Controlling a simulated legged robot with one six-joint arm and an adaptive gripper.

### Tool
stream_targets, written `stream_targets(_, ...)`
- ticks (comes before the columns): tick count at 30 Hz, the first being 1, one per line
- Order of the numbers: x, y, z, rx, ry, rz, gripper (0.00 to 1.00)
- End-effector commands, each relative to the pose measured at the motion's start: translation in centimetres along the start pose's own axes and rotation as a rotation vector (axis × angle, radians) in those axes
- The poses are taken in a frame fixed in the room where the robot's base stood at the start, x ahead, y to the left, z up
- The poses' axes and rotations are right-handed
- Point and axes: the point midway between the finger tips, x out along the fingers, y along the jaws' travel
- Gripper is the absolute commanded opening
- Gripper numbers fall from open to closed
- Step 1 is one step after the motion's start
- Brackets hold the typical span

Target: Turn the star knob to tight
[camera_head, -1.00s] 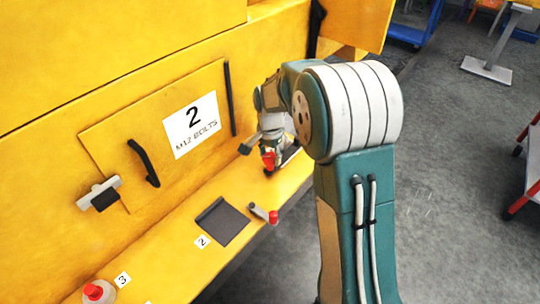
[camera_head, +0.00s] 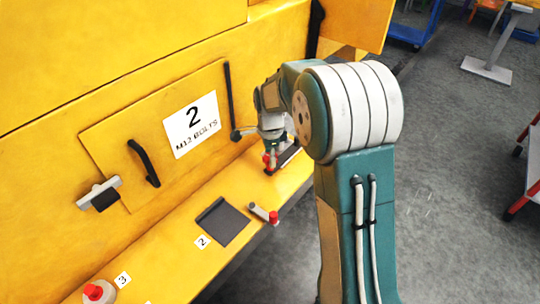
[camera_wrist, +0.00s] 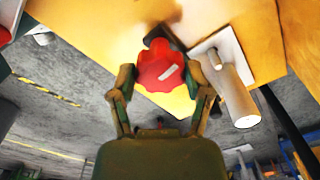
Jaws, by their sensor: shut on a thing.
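The red star knob (camera_wrist: 158,66) sits between my two fingers in the wrist view, with a short white mark on its face. My gripper (camera_wrist: 160,80) is shut on it, one finger on each side of the lobes. In the head view only a little of the red knob (camera_head: 266,158) shows below my gripper (camera_head: 271,158), over the far part of the yellow ledge. The knob's base is mostly hidden there, and I cannot read a tight marking.
A pale cylinder on a plate (camera_wrist: 236,100) stands close right of the knob in the wrist view. On the ledge are a dark square pad (camera_head: 222,222), a small red-ended lever (camera_head: 265,214) and a red button (camera_head: 95,292). A hatch (camera_head: 135,130) with a black handle is behind.

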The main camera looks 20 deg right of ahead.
Motion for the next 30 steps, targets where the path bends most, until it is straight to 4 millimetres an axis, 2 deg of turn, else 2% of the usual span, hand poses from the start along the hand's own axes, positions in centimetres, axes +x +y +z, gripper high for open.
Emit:
stream_targets(13, -0.13, -0.28, 0.02, 0.01, 0.0, -0.01, 0.16)
stream_targets(14, -0.13, -0.28, 0.02, 0.01, 0.0, -0.01, 0.72)
stream_targets(15, -0.12, -0.27, 0.02, 0.009, 0.0, -0.01, 0.9)
stream_targets(16, -0.12, -0.26, 0.02, 0.009, 0.0, -0.01, 0.98)
stream_targets(30, -0.36, -0.06, 0.0, 0.009, 0.0, -0.004, 0.98)
